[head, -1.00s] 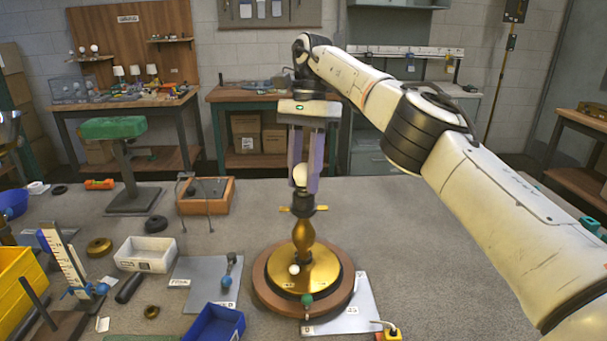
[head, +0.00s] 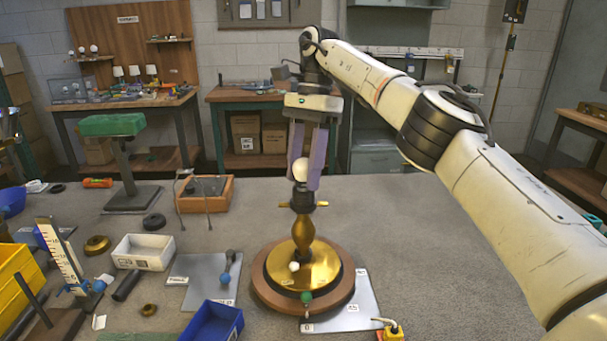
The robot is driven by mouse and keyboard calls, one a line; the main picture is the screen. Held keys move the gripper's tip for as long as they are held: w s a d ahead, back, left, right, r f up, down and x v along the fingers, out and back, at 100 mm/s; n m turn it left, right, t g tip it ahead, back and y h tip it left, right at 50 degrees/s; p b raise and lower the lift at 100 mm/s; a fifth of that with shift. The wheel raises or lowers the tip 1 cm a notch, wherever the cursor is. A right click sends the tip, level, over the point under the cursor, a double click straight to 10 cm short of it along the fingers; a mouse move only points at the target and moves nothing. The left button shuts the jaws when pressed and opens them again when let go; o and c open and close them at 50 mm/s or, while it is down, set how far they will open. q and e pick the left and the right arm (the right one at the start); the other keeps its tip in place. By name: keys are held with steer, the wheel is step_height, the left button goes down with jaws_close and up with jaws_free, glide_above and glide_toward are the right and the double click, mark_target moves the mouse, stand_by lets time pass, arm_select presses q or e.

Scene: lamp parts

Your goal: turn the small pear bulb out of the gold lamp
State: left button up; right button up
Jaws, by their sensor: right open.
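The gold lamp (head: 304,233) stands upright on a round wooden turntable base (head: 264,293) in the middle of the table. The small pear bulb (head: 301,168) is white and sits at the top of the lamp, above its dark socket (head: 302,200). My right gripper (head: 304,180) points down from above, its two purple fingers on either side of the bulb. The fingers are open; whether either one touches the glass cannot be told. My left gripper is not in view.
A grey plate (head: 352,305) lies under the base's right side. A white box (head: 144,252), a blue bin (head: 213,322), a yellow bin (head: 17,285) and a scale stand (head: 62,257) are at the left. A wooden tray (head: 206,194) lies behind. The table's right side is clear under my arm.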

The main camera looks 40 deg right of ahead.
steer(key=shift+f+m+t+b, duration=0.1)
steer(key=shift+m+t+b, duration=0.4)
steer(key=shift+m+b, duration=1.15)
steer(key=shift+m, duration=0.65)
steer(key=shift+m+t+b, duration=0.3)
steer(key=shift+m+b, duration=0.3)
steer(key=m+t+b, duration=0.1)
steer(key=m+b, duration=0.1)
steer(key=m, duration=0.1)
steer(key=shift+m, duration=0.3)
steer(key=shift+m+t+b, duration=0.3)
steer(key=shift+m+b, duration=0.1)
steer(key=shift+m, duration=0.6)
steer(key=c, duration=0.8)
